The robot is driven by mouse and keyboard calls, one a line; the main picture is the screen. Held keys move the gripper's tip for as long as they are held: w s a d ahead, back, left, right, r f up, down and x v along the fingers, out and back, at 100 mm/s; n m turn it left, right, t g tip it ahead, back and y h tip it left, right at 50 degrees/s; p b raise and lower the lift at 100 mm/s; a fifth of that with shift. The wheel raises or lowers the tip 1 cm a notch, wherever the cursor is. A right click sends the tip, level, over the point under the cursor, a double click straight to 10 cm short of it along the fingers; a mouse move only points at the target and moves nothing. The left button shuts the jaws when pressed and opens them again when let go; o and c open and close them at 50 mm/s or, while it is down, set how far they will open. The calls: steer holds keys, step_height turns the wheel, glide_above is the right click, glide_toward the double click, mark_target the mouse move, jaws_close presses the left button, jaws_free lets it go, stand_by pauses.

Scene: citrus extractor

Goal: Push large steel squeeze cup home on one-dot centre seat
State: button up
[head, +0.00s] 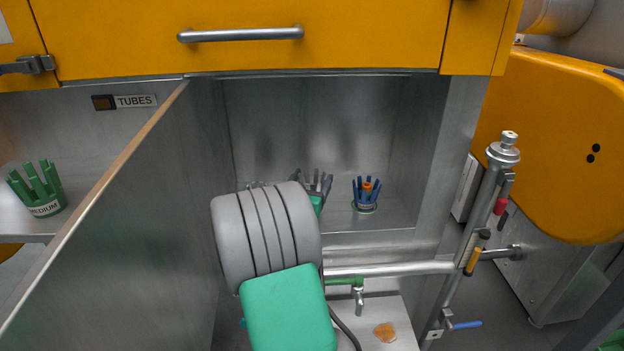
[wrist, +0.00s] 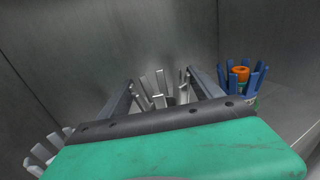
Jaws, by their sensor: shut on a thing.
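The steel squeeze cup (wrist: 158,82), with upright grey prongs, is between my gripper's fingers in the wrist view. My gripper (wrist: 160,92) is shut on it. In the head view the cup's prongs (head: 320,181) show just past my arm inside the steel bay. My arm hides the cup's lower part, so I cannot tell whether it is fully down. The one-dot centre seat is hidden beneath the cup and gripper. A blue cup (head: 366,193) with an orange piece in its middle stands to the right; it also shows in the wrist view (wrist: 240,78).
Another pale pronged cup (wrist: 44,152) stands at the lower left in the wrist view. A green cup marked MEDIUM (head: 40,190) sits on the left shelf. A steel door panel (head: 130,210) stands open on the left. A horizontal pipe (head: 400,269) crosses below the bay.

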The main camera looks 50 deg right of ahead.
steer(key=shift+f+b, duration=0.85)
steer(key=shift+f, duration=0.65)
steer(key=o, duration=2.2)
steer(key=shift+c, duration=0.2)
steer(key=shift+f, duration=0.2)
steer(key=v, duration=0.7)
steer(key=shift+s+a+r, duration=0.1)
steer(key=shift+a+r, duration=0.05)
steer(key=shift+a, duration=0.25)
